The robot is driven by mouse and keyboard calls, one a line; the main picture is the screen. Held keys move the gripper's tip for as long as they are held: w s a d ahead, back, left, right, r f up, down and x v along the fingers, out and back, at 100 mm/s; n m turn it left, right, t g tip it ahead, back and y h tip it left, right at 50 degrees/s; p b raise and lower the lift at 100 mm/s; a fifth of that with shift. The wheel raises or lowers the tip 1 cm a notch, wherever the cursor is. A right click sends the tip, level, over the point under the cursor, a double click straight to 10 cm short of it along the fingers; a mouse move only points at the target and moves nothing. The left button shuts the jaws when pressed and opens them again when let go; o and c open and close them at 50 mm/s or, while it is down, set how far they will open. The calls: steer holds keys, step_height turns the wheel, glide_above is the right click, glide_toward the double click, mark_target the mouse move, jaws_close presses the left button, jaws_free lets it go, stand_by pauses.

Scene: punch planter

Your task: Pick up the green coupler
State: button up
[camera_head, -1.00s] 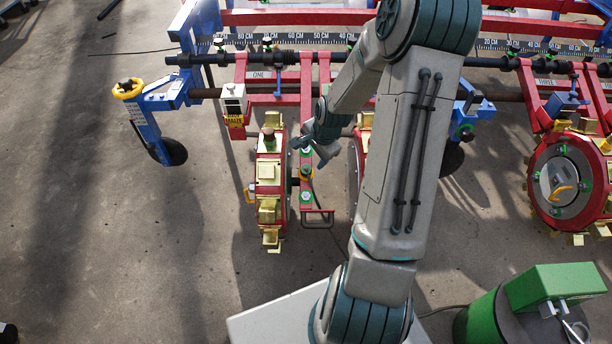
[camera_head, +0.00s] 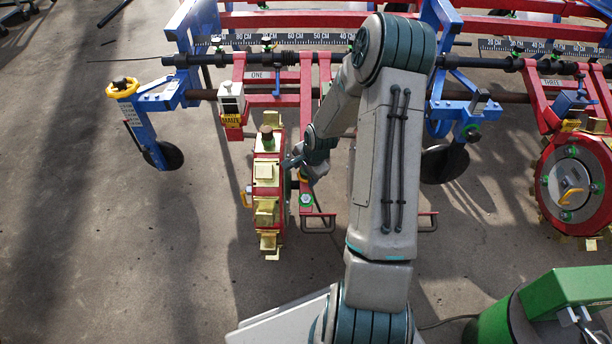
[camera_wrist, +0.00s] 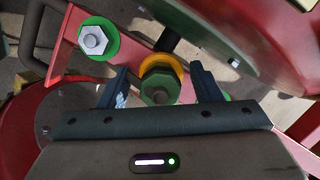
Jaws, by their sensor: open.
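The green coupler (camera_wrist: 159,87) is a dark green hexagonal piece with a yellow-orange ring (camera_wrist: 163,65) behind it, on a dark shaft. In the wrist view it sits between the two fingers of my gripper (camera_wrist: 160,68), which are spread with a gap on each side. I cannot tell how deep it lies between them. In the head view my gripper (camera_head: 300,172) is beside the hub of the left red punch wheel (camera_head: 266,143). The coupler is mostly hidden there by my gripper and arm.
A green washer with a silver bolt (camera_wrist: 95,40) is on the red bracket just left of the fingers. A red wheel disc (camera_wrist: 230,30) lies close at upper right. A wire handle (camera_head: 318,222) juts below the bracket. A green machine (camera_head: 560,300) stands at lower right.

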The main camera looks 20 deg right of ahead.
steer(key=c, duration=1.2)
steer(key=shift+c, duration=0.2)
step_height(320, 180, up, 5)
steer(key=p, duration=0.3)
steer(key=s+d+r+p, duration=0.5)
steer(key=s+d+r, duration=0.1)
steer(key=d, duration=0.3)
steer(key=shift+s+d+r, duration=0.35)
steer(key=shift+r, duration=0.15)
